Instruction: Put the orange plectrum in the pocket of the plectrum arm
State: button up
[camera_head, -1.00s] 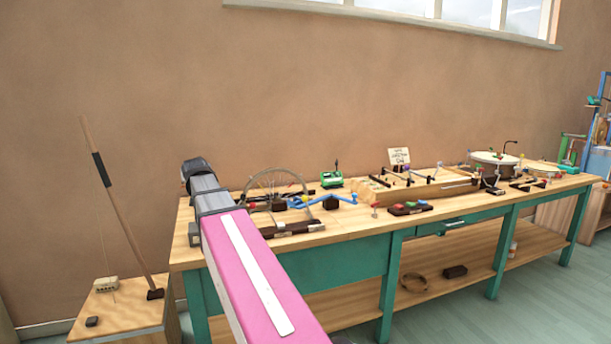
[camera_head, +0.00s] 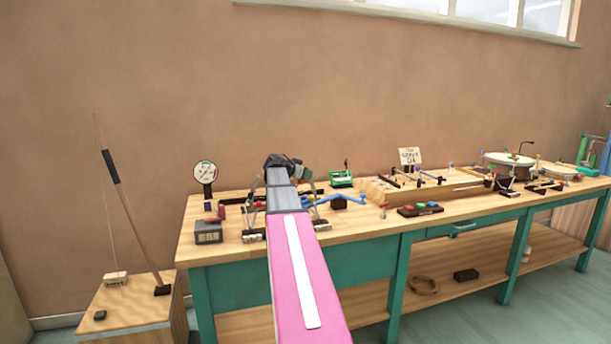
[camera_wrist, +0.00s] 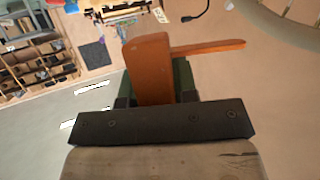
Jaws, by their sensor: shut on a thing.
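The orange plectrum (camera_wrist: 150,60) is in the wrist view, a chunky block with a thin tongue pointing right. My gripper (camera_wrist: 156,88) is shut on the block, its dark green fingers at either side of it. In the head view my arm covers the plectrum and most of the gripper; the wrist is above the left part of the bench. A blue cranked arm (camera_head: 345,197) lies just right of my wrist; I cannot tell whether it is the plectrum arm. No pocket can be made out. A curved rim (camera_wrist: 286,24) crosses the wrist view's upper right corner.
On the workbench (camera_head: 222,256), a round dial (camera_head: 205,172) and a grey box (camera_head: 208,232) stand left of my arm. A green device (camera_head: 341,179), a wooden trough (camera_head: 400,198) and a drum (camera_head: 509,160) stand to the right. A low wooden box (camera_head: 130,301) is at the far left.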

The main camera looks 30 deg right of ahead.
jog(key=shift+r, duration=0.1)
dwell(0.3)
jog(key=shift+f, duration=4.3)
jog(key=o, duration=1)
jog(key=v, duration=1)
jog(key=shift+a+r, duration=0.15)
jog(key=shift+a, duration=0.15)
jog(key=shift+s, duration=0.1)
